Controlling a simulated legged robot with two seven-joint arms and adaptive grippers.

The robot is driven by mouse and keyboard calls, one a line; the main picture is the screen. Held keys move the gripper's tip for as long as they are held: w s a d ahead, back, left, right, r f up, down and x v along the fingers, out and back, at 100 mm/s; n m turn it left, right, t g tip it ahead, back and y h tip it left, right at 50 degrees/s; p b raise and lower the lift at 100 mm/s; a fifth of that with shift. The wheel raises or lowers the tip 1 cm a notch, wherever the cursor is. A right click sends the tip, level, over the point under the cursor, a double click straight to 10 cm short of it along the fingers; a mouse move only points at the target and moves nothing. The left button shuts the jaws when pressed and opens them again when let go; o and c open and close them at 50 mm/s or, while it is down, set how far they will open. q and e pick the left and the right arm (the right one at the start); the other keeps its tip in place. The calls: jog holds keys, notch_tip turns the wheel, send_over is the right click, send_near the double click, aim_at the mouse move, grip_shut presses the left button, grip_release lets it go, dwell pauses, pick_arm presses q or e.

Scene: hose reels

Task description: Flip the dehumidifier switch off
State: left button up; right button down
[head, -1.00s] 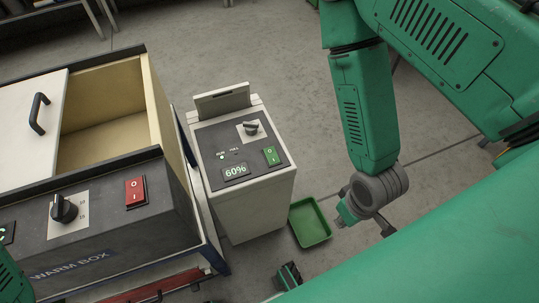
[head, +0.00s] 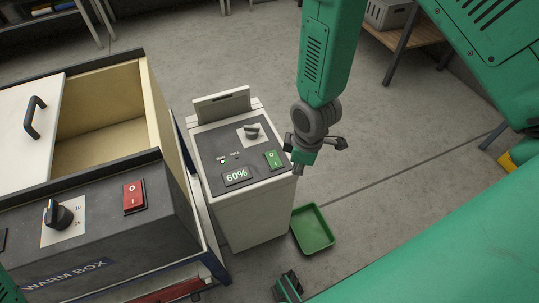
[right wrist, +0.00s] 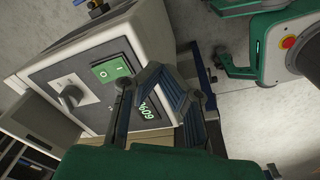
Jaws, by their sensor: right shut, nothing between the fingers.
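The dehumidifier (head: 245,205) is a white box with a dark sloped top panel, standing right of the warm box. Its green rocker switch (head: 273,159), marked O and I, is at the panel's right side. The switch also shows in the right wrist view (right wrist: 113,68); which side is pressed in, I cannot tell.
The warm box (head: 105,215) has a red switch (head: 134,196) and a dark knob, and stands close on the left. A green tray (head: 313,228) lies on the floor right of the dehumidifier. A knob (head: 252,131) sits behind the green switch.

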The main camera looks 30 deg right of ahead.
pick_arm(q)
jog(key=shift+a+f+b, duration=0.35)
jog(key=shift+f+b, duration=0.2)
jog(key=shift+f, duration=0.15)
pick_arm(e)
jog(key=w+a+r+n, duration=0.1)
jog(key=w+r+n, duration=0.5)
jog(key=w, duration=0.4)
jog(key=shift+r+n, duration=0.3)
jog(key=shift+r, duration=0.25)
jog(key=shift+w, duration=0.1)
jog(key=b, duration=0.3)
send_near(272, 155)
jog(key=f, duration=0.7)
jog(key=shift+w+f, duration=0.15)
jog(key=shift+w, duration=0.25)
pick_arm(q)
jog(key=f, duration=0.3)
jog(key=shift+a+f, duration=0.2)
jog(key=shift+f, duration=0.15)
pick_arm(e)
jog(key=shift+w+a+f, duration=0.1)
jog(key=shift+a+f, duration=0.05)
jog(key=shift+f, duration=0.2)
